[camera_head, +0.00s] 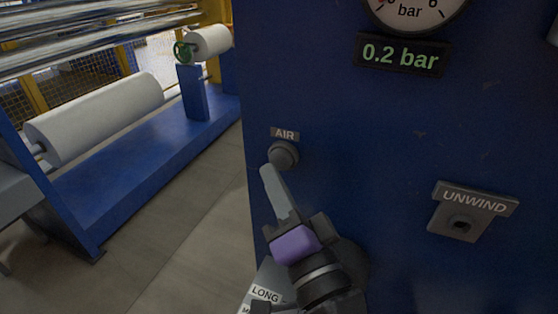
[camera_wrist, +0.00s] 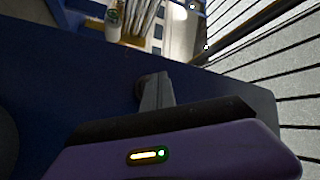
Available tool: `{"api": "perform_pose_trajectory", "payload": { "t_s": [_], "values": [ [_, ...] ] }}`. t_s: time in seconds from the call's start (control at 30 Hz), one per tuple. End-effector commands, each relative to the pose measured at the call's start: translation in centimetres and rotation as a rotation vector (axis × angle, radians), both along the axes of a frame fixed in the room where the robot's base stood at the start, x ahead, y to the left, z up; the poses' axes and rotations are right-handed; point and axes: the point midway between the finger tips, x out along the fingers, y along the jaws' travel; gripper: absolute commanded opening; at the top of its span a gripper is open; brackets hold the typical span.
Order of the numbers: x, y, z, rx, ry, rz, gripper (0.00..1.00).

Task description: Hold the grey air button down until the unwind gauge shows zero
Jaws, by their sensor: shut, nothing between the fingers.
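The grey air button (camera_head: 284,155) is on the blue panel (camera_head: 370,130), under a label reading AIR (camera_head: 285,133). My gripper (camera_head: 267,170) is shut and empty, with its fingertips at the button's lower left edge. In the wrist view the fingers (camera_wrist: 155,90) reach the round button (camera_wrist: 150,82), which they partly hide. I cannot tell how far the button is pressed in. The gauge (camera_head: 412,12) is cut off by the top edge, and the display (camera_head: 400,54) below it reads 0.2 bar.
A socket plate labelled UNWIND (camera_head: 460,215) is on the panel at the right. A white roll (camera_head: 95,118) and a smaller roll with a green end (camera_head: 208,42) are on the blue machine frame at the left. Grey floor (camera_head: 185,215) lies clear between frame and panel.

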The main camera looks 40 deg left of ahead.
Motion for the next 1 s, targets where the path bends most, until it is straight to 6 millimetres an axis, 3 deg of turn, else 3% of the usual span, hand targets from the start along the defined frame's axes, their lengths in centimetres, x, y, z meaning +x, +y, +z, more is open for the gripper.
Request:
{"api": "perform_pose_trajectory", "payload": {
  "t_s": [1.0],
  "values": [
    [1.1,0.3,0.0,0.0,0.0,0.0,0.0]
  ]
}}
